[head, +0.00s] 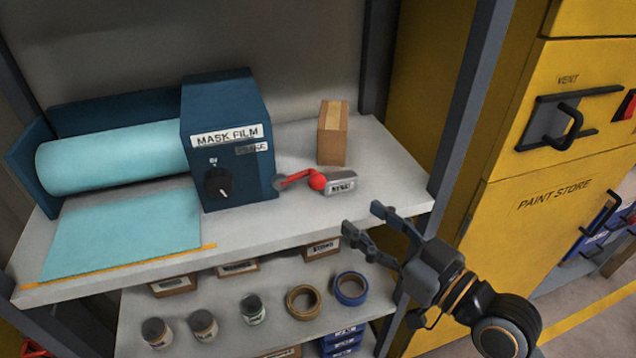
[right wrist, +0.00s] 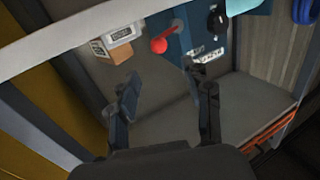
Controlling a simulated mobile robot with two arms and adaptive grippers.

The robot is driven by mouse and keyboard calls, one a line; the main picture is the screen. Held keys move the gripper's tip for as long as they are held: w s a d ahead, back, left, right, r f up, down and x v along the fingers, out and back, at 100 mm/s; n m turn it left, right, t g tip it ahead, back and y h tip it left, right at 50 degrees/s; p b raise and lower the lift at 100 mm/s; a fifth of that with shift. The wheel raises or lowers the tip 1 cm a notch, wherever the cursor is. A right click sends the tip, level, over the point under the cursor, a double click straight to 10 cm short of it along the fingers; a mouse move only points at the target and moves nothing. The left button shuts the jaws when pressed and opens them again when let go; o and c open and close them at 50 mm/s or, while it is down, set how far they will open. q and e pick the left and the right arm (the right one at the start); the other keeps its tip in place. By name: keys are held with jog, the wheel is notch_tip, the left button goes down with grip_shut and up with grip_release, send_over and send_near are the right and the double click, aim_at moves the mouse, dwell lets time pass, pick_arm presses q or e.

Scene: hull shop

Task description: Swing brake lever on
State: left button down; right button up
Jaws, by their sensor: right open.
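The red brake lever (head: 297,178) sticks out to the right from the side of the blue mask film dispenser (head: 228,140), with a red ball at its end. It also shows in the right wrist view (right wrist: 160,45), the ball nearest the gripper. A roll of light blue film (head: 110,158) lies left of the blue housing, which bears a black knob (head: 218,182). My right gripper (head: 361,220) is open and empty, in front of the shelf edge, apart from the lever and to its lower right. My left gripper is not in view.
A cardboard box (head: 333,135) and a small grey labelled block (head: 341,186) stand right of the lever. The shelf below holds jars (head: 202,323) and tape rolls (head: 351,288). A dark upright post (head: 466,110) and yellow paint store cabinet (head: 545,225) stand to the right.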

aim_at(323, 186)
jog(key=p+x, duration=0.2)
jog(key=x, duration=0.9)
jog(key=shift+w, duration=0.2)
jog(key=shift+x, duration=0.8)
jog(key=shift+d, duration=0.1)
grip_shut()
